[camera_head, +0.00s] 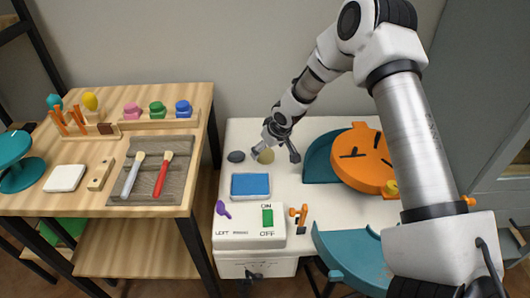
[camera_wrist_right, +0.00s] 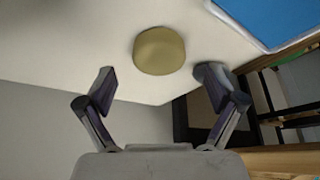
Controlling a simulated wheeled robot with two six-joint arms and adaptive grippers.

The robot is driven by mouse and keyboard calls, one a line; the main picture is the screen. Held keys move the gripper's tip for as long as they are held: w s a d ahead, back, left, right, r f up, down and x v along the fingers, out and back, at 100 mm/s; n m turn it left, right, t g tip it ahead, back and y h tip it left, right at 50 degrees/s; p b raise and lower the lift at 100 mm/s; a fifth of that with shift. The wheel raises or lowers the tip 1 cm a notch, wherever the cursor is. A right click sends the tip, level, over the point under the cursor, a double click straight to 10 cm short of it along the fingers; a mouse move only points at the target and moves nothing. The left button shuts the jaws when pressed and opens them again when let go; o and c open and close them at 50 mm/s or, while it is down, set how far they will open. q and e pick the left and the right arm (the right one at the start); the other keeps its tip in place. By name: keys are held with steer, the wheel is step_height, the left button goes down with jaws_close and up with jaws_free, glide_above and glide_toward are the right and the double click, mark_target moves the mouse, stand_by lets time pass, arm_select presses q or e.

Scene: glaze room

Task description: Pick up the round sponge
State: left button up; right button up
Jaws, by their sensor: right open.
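The round sponge (camera_head: 266,157) is a small yellow-tan disc on the white table, near its back edge. In the right wrist view the sponge (camera_wrist_right: 159,50) lies ahead of the fingertips, between their lines. My right gripper (camera_head: 274,150) reaches down from the upper right and is close to the sponge. In the wrist view its fingers (camera_wrist_right: 158,84) are spread apart with nothing between them, and the sponge appears untouched. My left gripper is not in the head view.
An orange round device (camera_head: 364,160) with a teal basin stands right. A control box (camera_head: 249,228) is at the front. A wooden table (camera_head: 90,205) with brushes is left.

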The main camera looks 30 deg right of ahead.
steer(key=shift+b+x, duration=0.5)
steer(key=shift+x, duration=0.6)
steer(key=shift+w+f, duration=0.2)
steer(key=shift+f, duration=0.15)
steer(key=shift+r, duration=0.1)
steer(key=c, duration=1)
steer(key=shift+c, duration=0.2)
steer(key=shift+r, duration=0.1)
